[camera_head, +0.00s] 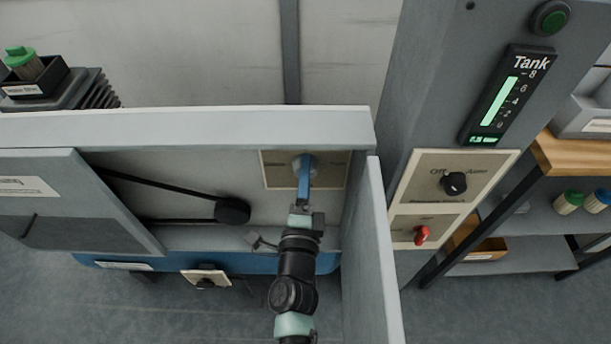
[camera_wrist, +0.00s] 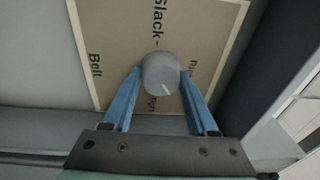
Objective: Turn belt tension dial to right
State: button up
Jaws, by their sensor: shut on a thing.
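The belt tension dial is a grey round knob on a beige plate (camera_wrist: 115,35) inside the open cabinet. In the wrist view the dial (camera_wrist: 160,72) has a pale mark pointing to the lower right of the picture. The plate carries the words "Belt" and "Slack"; other lettering is partly hidden by my fingers. My gripper (camera_wrist: 161,80) has its two blue fingers on either side of the dial, shut on it. In the head view my gripper (camera_head: 308,160) reaches into the cabinet and covers much of the dial.
An open door panel (camera_head: 375,250) stands close to the right of my arm. A black pulley (camera_head: 232,211) with a belt is to the left. A post with an off/auto knob (camera_head: 454,184), a red switch (camera_head: 421,235) and a tank gauge (camera_head: 508,95) stands further right.

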jog(key=shift+n+t+y+b, duration=0.15)
jog(key=shift+n+y+b, duration=0.25)
jog(key=shift+n+b, duration=1.85)
jog(key=shift+n+t+y+b, duration=0.15)
jog(key=shift+n+y+b, duration=0.4)
jog(key=shift+n, duration=3.2)
jog(key=o, duration=1.4)
jog(key=shift+c, duration=0.2)
jog(key=s+f, duration=0.1)
jog(key=s, duration=1.2)
jog(key=shift+f, duration=0.1)
